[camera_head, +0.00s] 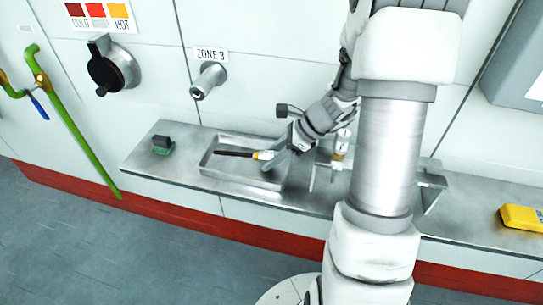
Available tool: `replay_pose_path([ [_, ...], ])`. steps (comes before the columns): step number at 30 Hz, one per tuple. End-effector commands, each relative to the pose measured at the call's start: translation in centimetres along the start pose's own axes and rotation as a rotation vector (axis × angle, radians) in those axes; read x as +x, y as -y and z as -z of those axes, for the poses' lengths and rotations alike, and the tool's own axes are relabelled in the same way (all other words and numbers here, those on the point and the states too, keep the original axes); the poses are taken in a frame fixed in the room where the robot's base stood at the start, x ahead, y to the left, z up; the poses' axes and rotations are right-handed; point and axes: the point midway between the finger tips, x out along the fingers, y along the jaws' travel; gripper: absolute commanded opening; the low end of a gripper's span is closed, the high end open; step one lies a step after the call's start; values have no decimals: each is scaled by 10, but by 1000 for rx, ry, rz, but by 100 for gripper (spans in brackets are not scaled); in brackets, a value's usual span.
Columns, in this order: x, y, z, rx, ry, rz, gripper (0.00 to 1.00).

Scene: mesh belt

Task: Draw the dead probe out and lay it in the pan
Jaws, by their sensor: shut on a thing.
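The dead probe (237,154) is a dark rod with an orange-yellow collar at its right end. My gripper (268,155) is shut on that collar end, and the rod points left, nearly level. The probe is over the shallow metal pan (224,181); whether it touches the pan floor I cannot tell. The ZONE 3 port (208,81) on the wall above is a short metal tube with nothing sticking out of it. My arm hides part of the shelf to the right of the pan.
The pan stands on a metal shelf (150,169). A small black and green item (162,145) lies left of it. Right of it, a white and yellow piece (341,146) stands upright at a metal bracket (322,175). A yellow device (521,218) lies far right. A black knob (110,72) is on the wall.

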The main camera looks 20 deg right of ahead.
Motion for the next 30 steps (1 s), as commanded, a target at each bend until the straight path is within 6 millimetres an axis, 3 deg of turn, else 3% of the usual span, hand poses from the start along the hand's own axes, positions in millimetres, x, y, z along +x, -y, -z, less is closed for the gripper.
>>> replay_pose_path([
  [2,0,0,0,0,0,0,0],
  [3,0,0,0,0,0,0,47],
  [8,0,0,0,0,0,0,76],
  [23,0,0,0,0,0,0,76],
  [30,-14,0,-11,-1,0,0,76],
])
